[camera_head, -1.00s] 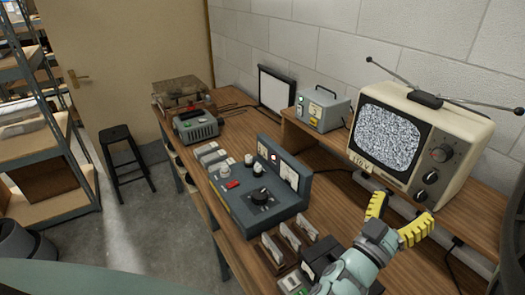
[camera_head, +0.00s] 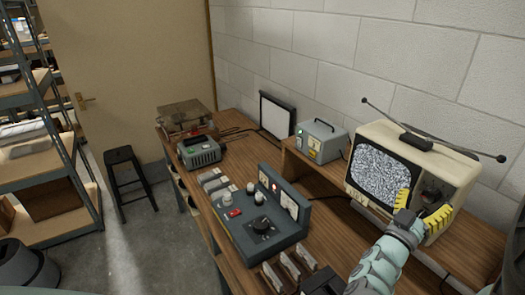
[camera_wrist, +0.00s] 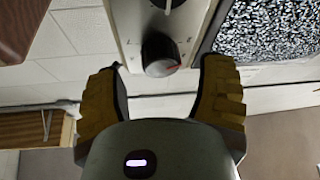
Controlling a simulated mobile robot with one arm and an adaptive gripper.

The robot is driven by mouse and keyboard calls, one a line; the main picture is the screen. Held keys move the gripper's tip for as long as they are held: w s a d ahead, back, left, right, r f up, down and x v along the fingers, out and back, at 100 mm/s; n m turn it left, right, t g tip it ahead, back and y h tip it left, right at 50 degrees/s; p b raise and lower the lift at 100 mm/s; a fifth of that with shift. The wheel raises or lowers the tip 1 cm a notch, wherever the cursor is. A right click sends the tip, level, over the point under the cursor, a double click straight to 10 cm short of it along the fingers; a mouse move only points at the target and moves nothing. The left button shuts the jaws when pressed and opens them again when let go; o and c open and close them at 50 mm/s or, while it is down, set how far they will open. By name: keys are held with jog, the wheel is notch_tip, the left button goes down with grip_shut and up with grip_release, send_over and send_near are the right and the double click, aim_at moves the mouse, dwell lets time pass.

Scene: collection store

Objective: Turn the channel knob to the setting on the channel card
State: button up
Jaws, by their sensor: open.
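The cream television (camera_head: 455,170) shows static on its screen and stands on the raised shelf at the right. In the wrist view a dark round knob (camera_wrist: 160,52) with a red pointer line is on its panel, beside the screen. A second knob (camera_wrist: 168,4) is cut off at the top edge. My gripper (camera_head: 426,201) is open in front of the panel and hides much of it in the head view. In the wrist view my gripper's fingertips (camera_wrist: 160,67) lie either side of the dark knob, with gaps. A small pale card (camera_head: 377,206) sits below the screen; its writing is unclear.
A grey-blue control console (camera_head: 262,232) with a black dial stands on the wooden bench. A grey metal box (camera_head: 320,141) is on the shelf left of the television. The television's antenna rods (camera_head: 432,130) spread above it. A block wall (camera_head: 400,50) is behind.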

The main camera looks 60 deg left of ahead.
jog(key=shift+p+x, duration=0.45)
jog(key=shift+x, duration=0.7)
jog(key=shift+c, duration=0.2)
jog(key=c, duration=1.1)
jog(key=shift+f, duration=0.15)
jog(key=shift+c, duration=0.2)
jog(key=shift+f+m+b, duration=0.1)
jog(key=shift+m+b, duration=0.2)
jog(key=shift+b, duration=0.2)
